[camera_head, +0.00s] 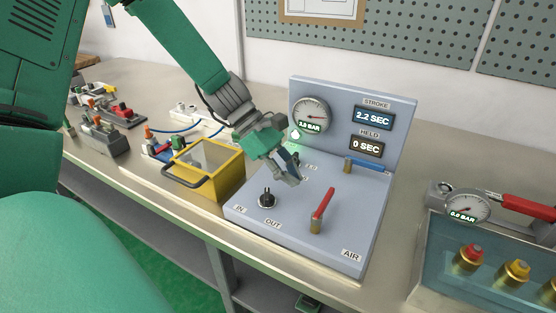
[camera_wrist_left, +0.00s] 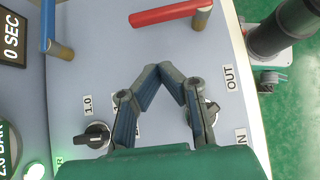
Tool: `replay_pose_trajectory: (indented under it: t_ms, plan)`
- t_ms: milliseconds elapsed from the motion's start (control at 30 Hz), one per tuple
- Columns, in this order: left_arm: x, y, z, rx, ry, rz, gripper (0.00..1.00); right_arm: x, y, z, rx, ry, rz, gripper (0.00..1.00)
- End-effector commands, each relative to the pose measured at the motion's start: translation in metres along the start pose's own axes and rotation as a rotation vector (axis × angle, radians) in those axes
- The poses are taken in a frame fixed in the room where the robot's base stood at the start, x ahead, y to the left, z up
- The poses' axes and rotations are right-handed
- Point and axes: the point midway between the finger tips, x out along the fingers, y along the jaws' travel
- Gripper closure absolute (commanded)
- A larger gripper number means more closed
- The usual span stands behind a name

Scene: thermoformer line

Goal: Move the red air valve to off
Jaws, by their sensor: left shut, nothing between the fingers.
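The red air valve (camera_head: 323,205) is a red lever on a brass-coloured post, on the panel deck near the AIR label (camera_head: 351,255). Its handle points from the post toward the upright back panel. In the left wrist view the red handle (camera_wrist_left: 168,14) shows at the top edge, partly cut off. My left gripper (camera_head: 295,179) is above the deck, left of and behind the red lever, apart from it. Its fingertips (camera_wrist_left: 172,68) meet with nothing between them. My right gripper is in neither view.
A blue lever (camera_head: 366,164) stands behind the red one. A black knob (camera_head: 267,199) sits between the IN and OUT labels; another knob (camera_wrist_left: 94,136) shows in the wrist view. A yellow box (camera_head: 210,187) stands left; a water tank (camera_head: 430,270) stands right.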

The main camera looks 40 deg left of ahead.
Motion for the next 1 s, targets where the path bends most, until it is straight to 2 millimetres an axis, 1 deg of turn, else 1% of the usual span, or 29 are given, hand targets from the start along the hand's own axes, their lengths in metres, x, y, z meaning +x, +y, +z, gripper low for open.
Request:
replay_pose_trajectory:
  t_ms: [33, 100, 200, 333, 500, 833, 1000]
  plan:
    - [0.013, -0.001, -0.002, -0.002, 0.000, -0.003, 1.00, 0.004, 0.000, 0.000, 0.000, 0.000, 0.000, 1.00]
    - [0.023, -0.001, 0.002, 0.000, 0.000, -0.001, 1.00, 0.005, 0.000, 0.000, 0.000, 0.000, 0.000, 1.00]
    - [0.031, -0.001, 0.014, 0.001, -0.001, 0.001, 1.00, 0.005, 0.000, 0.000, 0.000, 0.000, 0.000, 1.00]
    - [0.039, 0.000, 0.022, 0.001, -0.003, 0.002, 1.00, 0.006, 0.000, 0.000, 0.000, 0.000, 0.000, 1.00]
    - [0.043, 0.000, 0.026, -0.001, -0.002, 0.003, 1.00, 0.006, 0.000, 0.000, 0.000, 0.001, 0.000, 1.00]
    - [0.043, 0.000, 0.027, 0.001, -0.002, 0.001, 1.00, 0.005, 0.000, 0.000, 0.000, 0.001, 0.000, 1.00]
    - [0.044, 0.001, 0.029, 0.021, -0.001, -0.020, 1.00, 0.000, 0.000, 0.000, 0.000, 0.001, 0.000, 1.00]
